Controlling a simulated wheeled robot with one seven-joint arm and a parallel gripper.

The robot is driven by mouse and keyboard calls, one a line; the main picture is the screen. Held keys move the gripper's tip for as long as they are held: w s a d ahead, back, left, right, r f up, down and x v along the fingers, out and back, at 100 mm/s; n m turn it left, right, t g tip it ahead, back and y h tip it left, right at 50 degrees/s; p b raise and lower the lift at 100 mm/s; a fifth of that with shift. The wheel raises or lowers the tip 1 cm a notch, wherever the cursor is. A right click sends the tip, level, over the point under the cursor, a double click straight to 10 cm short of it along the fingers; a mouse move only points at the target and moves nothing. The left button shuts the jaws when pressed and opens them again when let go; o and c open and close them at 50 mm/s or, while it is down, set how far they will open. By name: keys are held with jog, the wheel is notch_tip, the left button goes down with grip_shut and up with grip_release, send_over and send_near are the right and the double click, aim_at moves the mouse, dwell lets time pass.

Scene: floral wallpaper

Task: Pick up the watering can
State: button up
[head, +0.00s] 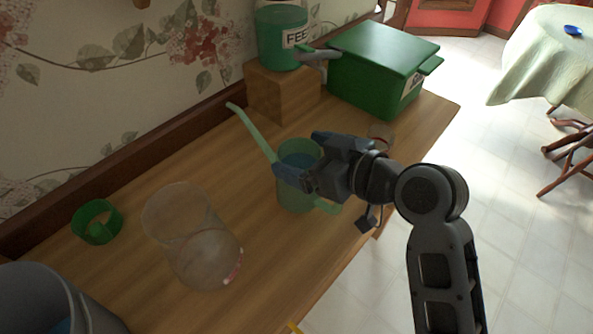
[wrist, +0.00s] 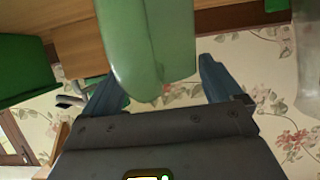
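The green watering can (head: 297,195) stands on the wooden counter, its long spout (head: 252,133) pointing up and to the left and its handle (head: 327,206) low on the right. My gripper (head: 304,160) is over the can's top and hides part of its rim. In the wrist view, the can's green body (wrist: 150,50) lies between the two blue fingers of my gripper (wrist: 160,88). The fingers are spread, one on each side. A gap shows at the right finger; contact at the left finger cannot be told.
Behind are a green feed tin (head: 278,40) on a wooden block (head: 283,92) and a green box (head: 375,65). A clear jar (head: 190,240), a green ring (head: 97,222) and a grey bucket (head: 40,295) stand left. The counter (head: 150,175) is bare left of the spout.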

jog(key=shift+r, duration=0.1)
grip_shut()
dwell(0.6)
jog(key=shift+r, duration=0.1)
